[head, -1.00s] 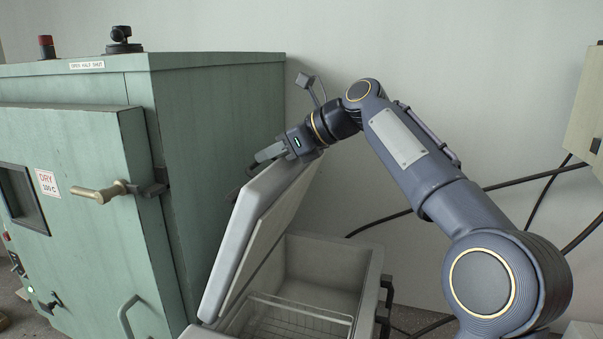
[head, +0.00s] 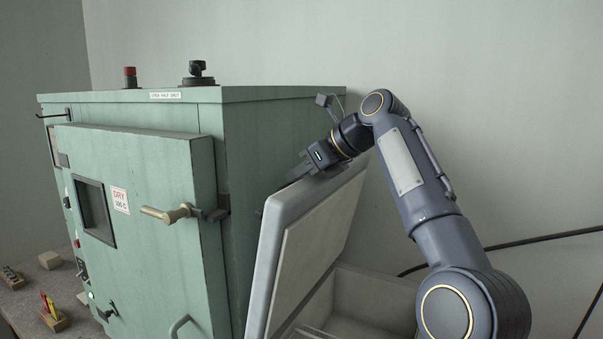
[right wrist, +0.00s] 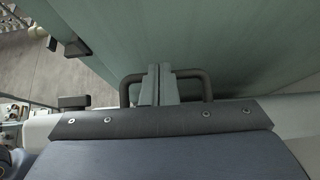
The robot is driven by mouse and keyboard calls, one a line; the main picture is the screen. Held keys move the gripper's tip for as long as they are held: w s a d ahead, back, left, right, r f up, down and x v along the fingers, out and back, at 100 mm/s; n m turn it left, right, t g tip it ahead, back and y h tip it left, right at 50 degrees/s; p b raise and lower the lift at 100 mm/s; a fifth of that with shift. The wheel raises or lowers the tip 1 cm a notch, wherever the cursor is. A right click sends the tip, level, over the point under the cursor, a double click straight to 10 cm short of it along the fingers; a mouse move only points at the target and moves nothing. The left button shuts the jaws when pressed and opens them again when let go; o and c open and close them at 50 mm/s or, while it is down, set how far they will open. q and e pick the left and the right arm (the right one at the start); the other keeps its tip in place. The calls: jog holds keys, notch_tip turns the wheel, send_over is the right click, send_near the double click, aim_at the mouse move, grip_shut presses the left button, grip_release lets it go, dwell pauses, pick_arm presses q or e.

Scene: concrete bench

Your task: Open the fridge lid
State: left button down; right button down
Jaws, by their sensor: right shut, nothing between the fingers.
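The fridge is a pale grey chest whose body (head: 372,292) shows at the bottom of the head view. Its thick lid (head: 312,238) stands raised and steeply tilted on the body's left side, inner panel facing right. My right gripper (head: 287,185) is at the lid's top edge, on the side toward the green cabinet; its fingertips are partly hidden in the head view. In the right wrist view, my right gripper's fingers (right wrist: 160,72) are shut together with nothing between them. A dark bar handle (right wrist: 190,74) shows on both sides of them. My left gripper is out of view.
A green cabinet (head: 275,150) with a latch handle (head: 170,213) stands close to the left of the lid. Black cables (head: 520,241) run along the wall at right. Small blocks (head: 52,312) lie on the surface at lower left.

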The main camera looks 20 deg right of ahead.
jog(key=shift+w+f, duration=0.1)
jog(key=shift+f, duration=0.5)
jog(key=v, duration=0.8)
jog(key=shift+r, duration=0.5)
jog(key=shift+a, duration=0.1)
